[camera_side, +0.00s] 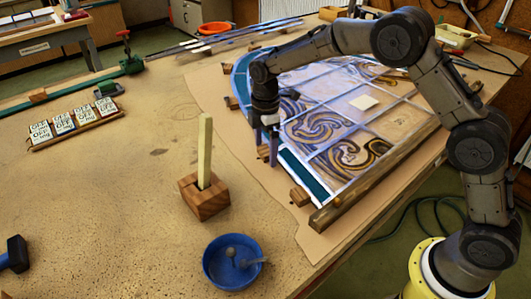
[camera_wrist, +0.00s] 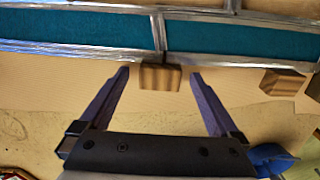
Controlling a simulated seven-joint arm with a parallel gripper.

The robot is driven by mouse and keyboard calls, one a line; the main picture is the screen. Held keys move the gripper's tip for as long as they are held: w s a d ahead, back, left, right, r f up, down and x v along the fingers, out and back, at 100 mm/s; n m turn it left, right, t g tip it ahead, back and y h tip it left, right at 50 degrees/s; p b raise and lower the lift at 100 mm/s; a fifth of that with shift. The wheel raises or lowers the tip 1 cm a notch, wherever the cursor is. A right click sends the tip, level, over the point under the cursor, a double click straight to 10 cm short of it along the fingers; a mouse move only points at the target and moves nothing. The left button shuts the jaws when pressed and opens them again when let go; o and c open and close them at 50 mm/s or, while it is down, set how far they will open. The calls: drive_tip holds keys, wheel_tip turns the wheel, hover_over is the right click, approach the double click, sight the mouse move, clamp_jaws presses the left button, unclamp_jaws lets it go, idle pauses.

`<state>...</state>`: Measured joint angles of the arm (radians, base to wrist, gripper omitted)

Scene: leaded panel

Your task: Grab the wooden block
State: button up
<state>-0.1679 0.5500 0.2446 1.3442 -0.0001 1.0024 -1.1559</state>
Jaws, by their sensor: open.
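A small wooden block (camera_wrist: 160,77) lies against the edge of the leaded panel (camera_wrist: 225,42) in the wrist view. My gripper (camera_wrist: 160,74) is open, with one finger on each side of the block and a gap to each. Nothing is held. In the side view my gripper (camera_side: 268,152) points down at the near left edge of the panel (camera_side: 310,175). The block there is mostly hidden by the fingers, and I cannot tell how high the fingertips are above the table.
Another wooden block (camera_wrist: 282,82) lies to the right along the panel edge. A larger wooden block with an upright stick (camera_side: 205,195) and a blue bowl (camera_side: 222,278) stand nearby. A wooden bar (camera_side: 350,200) borders the panel.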

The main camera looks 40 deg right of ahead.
drive_tip(key=c, duration=1.4)
drive_tip(key=shift+r, duration=0.15)
